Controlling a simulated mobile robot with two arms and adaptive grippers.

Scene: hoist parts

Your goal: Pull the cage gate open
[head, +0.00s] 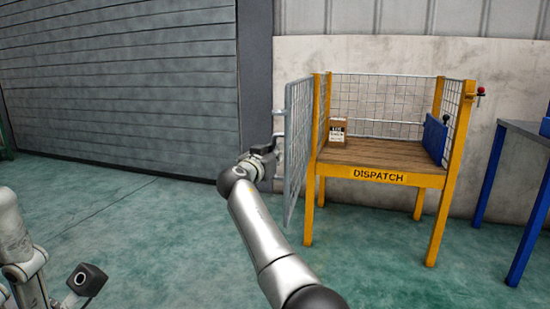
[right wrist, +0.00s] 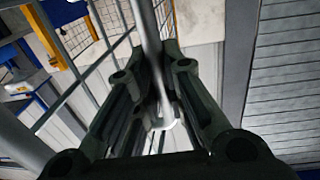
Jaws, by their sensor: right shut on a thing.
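The cage gate (head: 297,150) is a grey mesh panel on the left side of the yellow dispatch cage (head: 380,176). It stands swung out from the cage's front left post, leaving the front open. My right gripper (head: 272,150) is at the gate's outer face, shut on the upright gate handle (head: 279,127). In the right wrist view the handle (right wrist: 150,40) runs down between the two dark fingers (right wrist: 160,100). The fingertips are partly hidden there. Part of my left arm shows at the lower left of the head view, but its fingers do not show.
A small labelled box (head: 338,130) stands on the cage's wooden deck. A blue panel (head: 434,135) is at the cage's right side. A blue table (head: 520,128) stands at the right edge. A grey shutter (head: 120,90) is behind. The green floor (head: 140,215) left of the gate is clear.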

